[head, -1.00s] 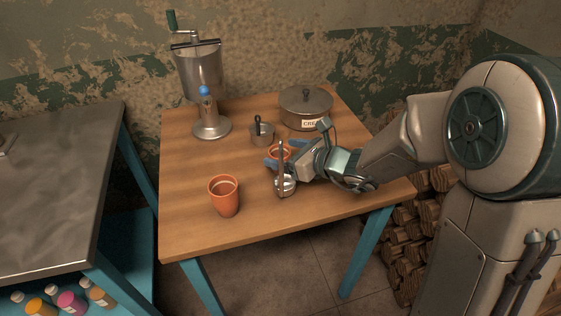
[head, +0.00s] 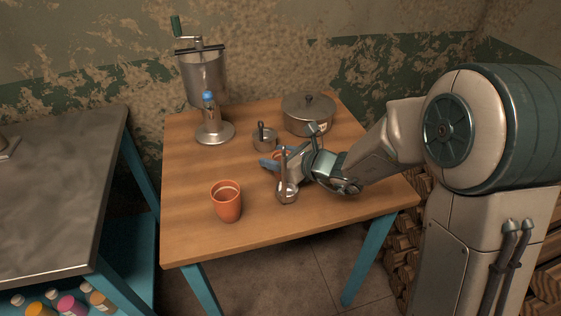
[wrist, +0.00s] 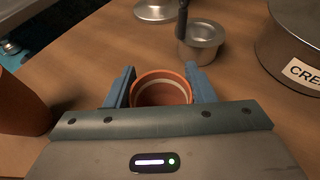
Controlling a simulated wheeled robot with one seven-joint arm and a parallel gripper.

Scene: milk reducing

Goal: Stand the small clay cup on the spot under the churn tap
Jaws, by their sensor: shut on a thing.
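The small clay cup (wrist: 161,93) is orange-brown with a pale band inside. In the wrist view it sits upright between the two blue fingers of my gripper (wrist: 163,80), which is shut on it. In the head view my gripper (head: 281,158) is low over the right middle of the wooden table and hides most of the cup. I cannot tell whether the cup touches the table. The metal churn (head: 203,78) stands at the back left, with a blue-topped tap (head: 208,97) above a round metal base (head: 215,133).
A larger clay cup (head: 226,203) stands at the front left of the table (head: 190,235). A small metal pot (head: 265,141) is just behind my gripper, and a lidded pot (head: 308,115) is at the back right. The left middle is clear.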

